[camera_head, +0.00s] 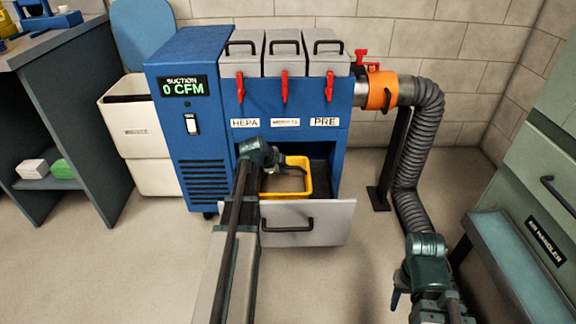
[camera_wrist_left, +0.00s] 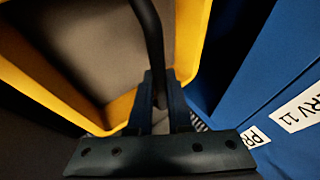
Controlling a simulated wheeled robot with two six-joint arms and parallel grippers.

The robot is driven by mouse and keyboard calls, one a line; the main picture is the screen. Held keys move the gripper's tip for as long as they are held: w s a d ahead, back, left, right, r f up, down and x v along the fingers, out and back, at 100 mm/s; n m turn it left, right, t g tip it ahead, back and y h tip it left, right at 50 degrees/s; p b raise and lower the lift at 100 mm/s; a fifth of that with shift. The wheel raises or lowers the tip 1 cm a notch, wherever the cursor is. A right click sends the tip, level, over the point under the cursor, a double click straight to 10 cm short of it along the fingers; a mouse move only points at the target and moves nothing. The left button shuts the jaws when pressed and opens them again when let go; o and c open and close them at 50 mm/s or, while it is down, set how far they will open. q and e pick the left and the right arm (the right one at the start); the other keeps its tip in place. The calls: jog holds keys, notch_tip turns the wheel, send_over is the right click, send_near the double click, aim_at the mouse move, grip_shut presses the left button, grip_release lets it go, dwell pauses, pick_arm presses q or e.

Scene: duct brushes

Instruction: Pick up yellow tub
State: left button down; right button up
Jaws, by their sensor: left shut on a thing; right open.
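The yellow tub (camera_head: 297,192) sits in the open lower bay of the blue suction machine, behind a pulled-out grey drawer front (camera_head: 335,225). My left gripper (camera_head: 270,160) is at the tub's back left. In the left wrist view, the left gripper (camera_wrist_left: 160,95) is shut on a dark bar, which looks like the handle (camera_wrist_left: 150,35) of the yellow tub (camera_wrist_left: 188,40). Part of the tub is hidden behind my left arm. My right gripper (camera_head: 408,285) is open and empty at the lower right, away from the tub.
The blue machine (camera_head: 190,70) carries grey filter boxes with red latches on top. A ribbed grey duct (camera_head: 428,130) with an orange collar (camera_head: 381,91) runs down its right side. A green air handler (camera_head: 540,170) stands at the right. A white bin (camera_head: 135,130) stands at the left.

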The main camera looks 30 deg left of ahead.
notch_tip(320, 180, up, 14)
jog(key=p, duration=1.4)
jog(key=shift+d, duration=0.1)
notch_tip(320, 180, up, 10)
jog(key=p, duration=1)
jog(key=shift+s+f, duration=0.1)
jog(key=shift+s, duration=0.1)
